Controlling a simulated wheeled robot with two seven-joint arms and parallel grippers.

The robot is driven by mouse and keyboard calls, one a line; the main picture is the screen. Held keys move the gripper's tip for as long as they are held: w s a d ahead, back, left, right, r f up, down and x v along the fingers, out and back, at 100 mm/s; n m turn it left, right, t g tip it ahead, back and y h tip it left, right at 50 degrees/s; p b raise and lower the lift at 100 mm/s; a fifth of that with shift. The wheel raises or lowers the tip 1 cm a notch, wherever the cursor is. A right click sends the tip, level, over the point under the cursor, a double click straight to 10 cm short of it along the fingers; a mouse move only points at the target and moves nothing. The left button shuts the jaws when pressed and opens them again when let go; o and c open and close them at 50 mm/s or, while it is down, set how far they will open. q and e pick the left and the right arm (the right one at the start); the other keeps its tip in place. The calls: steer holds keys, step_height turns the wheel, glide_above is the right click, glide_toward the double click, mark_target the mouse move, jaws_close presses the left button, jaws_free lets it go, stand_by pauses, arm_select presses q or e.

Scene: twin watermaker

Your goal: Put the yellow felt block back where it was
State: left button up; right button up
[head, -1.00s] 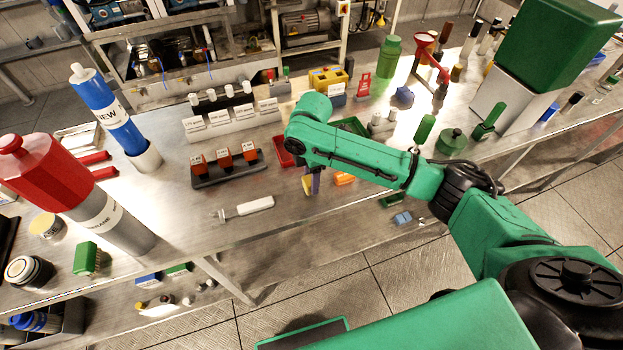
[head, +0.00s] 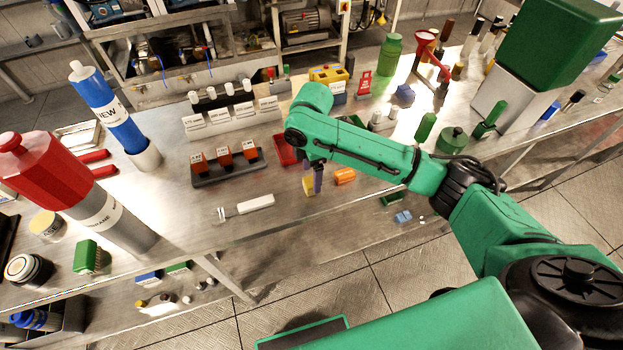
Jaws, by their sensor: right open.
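The yellow felt block (head: 308,187) is small and stands on the steel bench near its front edge. My right gripper (head: 314,181) points down right beside it, with one dark finger at the block's right side. The fingers are open, and the upper part of the block is partly covered by the gripper. I cannot tell whether a finger touches the block. My left gripper is out of view.
An orange piece (head: 345,177) lies just right of the gripper. A red tray (head: 286,151) is behind it. A white-handled tool (head: 255,204) lies to the left, near a dark rack (head: 229,168) with orange-red blocks. The bench's front edge is close.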

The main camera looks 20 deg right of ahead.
mark_target(312, 181)
step_height(312, 181, up, 9)
steer(key=shift+r+b, duration=0.15)
steer(key=shift+b, duration=0.25)
